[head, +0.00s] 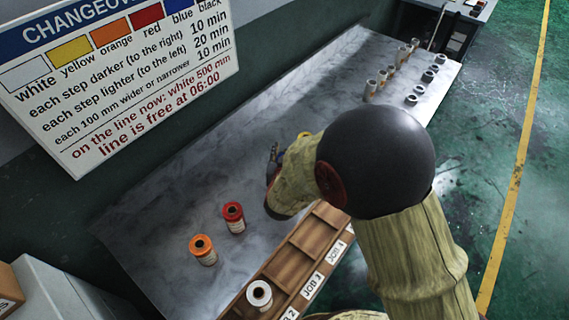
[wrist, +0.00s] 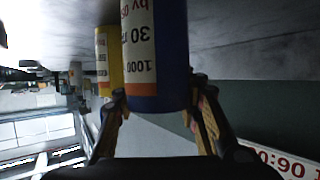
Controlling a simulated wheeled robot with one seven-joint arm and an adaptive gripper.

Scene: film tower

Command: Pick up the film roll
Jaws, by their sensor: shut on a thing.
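A blue film roll (wrist: 172,88) with a white printed label is between the two fingers of my gripper (wrist: 159,92) in the wrist view. My gripper is shut on it. The label text appears upside down there. In the head view my gripper (head: 273,165) is over the grey table, and my arm hides the blue roll. I cannot tell whether the roll touches the table. A yellow roll (wrist: 110,62) stands close beside the blue one, and its edge shows past my wrist in the head view (head: 304,135).
A red roll (head: 234,216) and an orange roll (head: 203,250) stand on the table (head: 150,222). A wooden rack (head: 292,262) with labelled slots runs along the front edge, with a white roll (head: 259,293) in it. Several small rolls (head: 412,100) stand at the far end. A sign (head: 120,80) rises behind.

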